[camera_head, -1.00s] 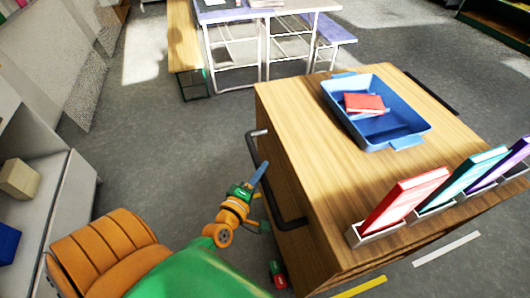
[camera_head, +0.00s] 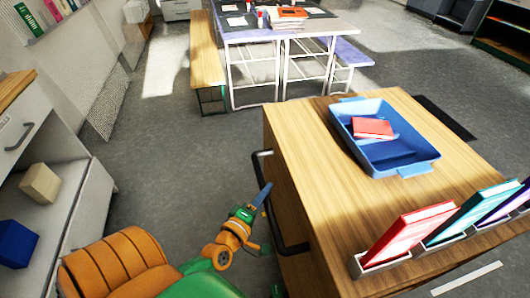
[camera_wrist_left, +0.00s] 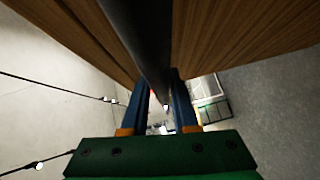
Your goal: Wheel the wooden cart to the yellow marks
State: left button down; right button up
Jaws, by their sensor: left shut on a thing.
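The wooden cart (camera_head: 290,140) stands at the right of the head view, with a dark handle (camera_head: 290,246) on its left side. My left gripper (camera_head: 263,195) is at this handle, with its blue fingers shut around the bar. In the left wrist view, the dark bar (camera_wrist_left: 145,45) runs between the fingers (camera_wrist_left: 160,105) below the cart's wood. A blue tray (camera_head: 415,155) holding a red book (camera_head: 373,128) sits on the cart. Upright red (camera_head: 408,235), teal (camera_head: 472,213) and purple books stand in holders along its near edge. No yellow mark shows now. My right gripper is out of view.
A white shelf unit (camera_head: 75,195) with boxes stands at the left. A table (camera_head: 300,35) and a wooden bench (camera_head: 206,60) stand at the back. Grey floor (camera_head: 170,160) between them is open.

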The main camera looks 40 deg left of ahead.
pick_arm(q)
jog(key=c, duration=0.7)
grip_release()
jog(key=s, duration=0.4)
jog(key=s+d+r, duration=0.1)
jog(key=s, duration=0.2)
